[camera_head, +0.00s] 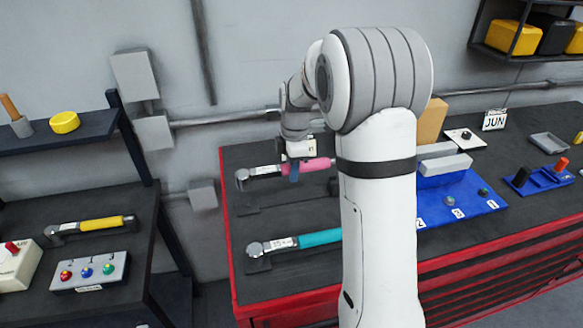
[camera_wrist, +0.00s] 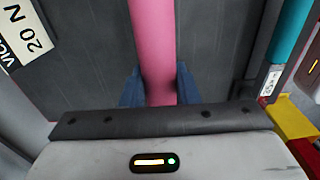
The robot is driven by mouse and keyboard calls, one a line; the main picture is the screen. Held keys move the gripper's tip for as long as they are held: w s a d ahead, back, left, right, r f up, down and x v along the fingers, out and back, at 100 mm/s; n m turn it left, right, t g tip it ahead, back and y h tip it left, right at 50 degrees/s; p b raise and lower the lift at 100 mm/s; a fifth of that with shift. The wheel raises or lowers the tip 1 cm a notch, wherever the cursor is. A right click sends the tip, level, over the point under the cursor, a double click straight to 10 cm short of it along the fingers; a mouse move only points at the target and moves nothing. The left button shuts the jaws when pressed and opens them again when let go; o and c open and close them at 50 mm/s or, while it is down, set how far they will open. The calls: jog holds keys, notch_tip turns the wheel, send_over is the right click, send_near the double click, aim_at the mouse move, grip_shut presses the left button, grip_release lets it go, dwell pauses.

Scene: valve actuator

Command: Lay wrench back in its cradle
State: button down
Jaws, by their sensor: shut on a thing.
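A pink-handled wrench (camera_head: 308,167) with a metal head at its left end is over the dark top of the red bench in the head view. My gripper (camera_head: 294,172) is shut on its pink handle. In the wrist view, the handle (camera_wrist: 153,50) runs between the two blue fingers of my gripper (camera_wrist: 153,88). A low dark support (camera_head: 247,210), looking empty, lies on the bench below the wrench and may be its cradle. The gap between the wrench and the support is hard to judge.
A teal-handled wrench (camera_head: 310,240) lies nearer the bench front; its handle also shows in the wrist view (camera_wrist: 290,30). A yellow-handled wrench (camera_head: 95,224) is on the left table near a switch box (camera_head: 90,272). A blue board (camera_head: 465,205) is right of my arm.

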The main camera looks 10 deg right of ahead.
jog(key=shift+f+b, duration=1.65)
jog(key=shift+f, duration=0.9)
jog(key=shift+f+b, duration=1.1)
jog(key=shift+f, duration=0.05)
jog(key=c, duration=1)
grip_release()
jog(key=shift+c, duration=0.2)
jog(key=r, duration=0.5)
jog(key=r+b, duration=0.1)
jog(key=r, duration=0.2)
jog(key=shift+d, duration=0.25)
